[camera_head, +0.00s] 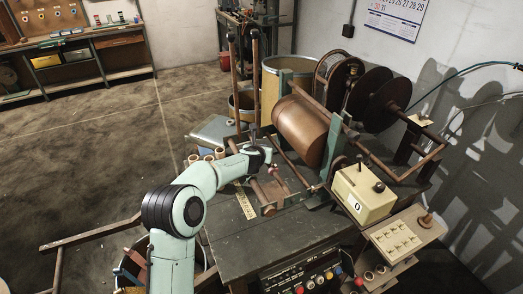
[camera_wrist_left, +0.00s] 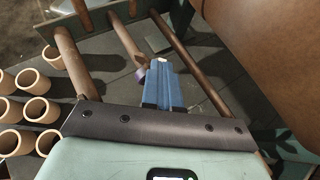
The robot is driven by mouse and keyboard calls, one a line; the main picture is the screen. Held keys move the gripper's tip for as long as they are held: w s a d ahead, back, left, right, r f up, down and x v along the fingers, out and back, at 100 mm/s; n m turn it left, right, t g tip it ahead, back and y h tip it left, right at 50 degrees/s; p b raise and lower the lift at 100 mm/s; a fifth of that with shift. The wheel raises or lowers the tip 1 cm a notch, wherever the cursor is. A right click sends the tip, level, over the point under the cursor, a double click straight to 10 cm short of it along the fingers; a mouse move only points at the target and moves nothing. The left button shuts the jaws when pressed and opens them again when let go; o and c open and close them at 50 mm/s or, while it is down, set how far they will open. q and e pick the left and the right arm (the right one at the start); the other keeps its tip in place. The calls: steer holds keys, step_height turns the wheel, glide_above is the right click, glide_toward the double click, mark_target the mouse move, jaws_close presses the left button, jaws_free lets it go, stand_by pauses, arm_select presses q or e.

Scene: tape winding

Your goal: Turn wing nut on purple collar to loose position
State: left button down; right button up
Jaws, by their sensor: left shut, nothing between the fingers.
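In the left wrist view, the purple collar (camera_wrist_left: 140,74) sits on the middle brown shaft (camera_wrist_left: 124,40), partly hidden by my blue fingers. The wing nut cannot be made out clearly, so its position cannot be told. My left gripper (camera_wrist_left: 161,62) is shut and empty, its fingertips just right of the collar in the picture; whether they touch it cannot be told. In the head view my left gripper (camera_head: 268,152) is over the near end of the machine, left of the large copper-brown roll. My right gripper is not in view.
The large brown roll (camera_head: 301,130) and dark discs (camera_head: 369,100) stand close to the right. Parallel bars flank the collar's shaft. Several tan cardboard cores (camera_wrist_left: 38,109) stand at the left. A cream control box (camera_head: 364,193) sits on the machine at right. Open floor lies left.

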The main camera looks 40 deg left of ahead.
arm_select(q)
steer(key=shift+w+d, duration=0.4)
steer(key=shift+w, duration=0.15)
stand_by(0.7)
steer(key=shift+w+d, duration=0.1)
steer(key=shift+w, duration=0.3)
stand_by(0.3)
steer(key=shift+p, duration=0.3)
stand_by(1.4)
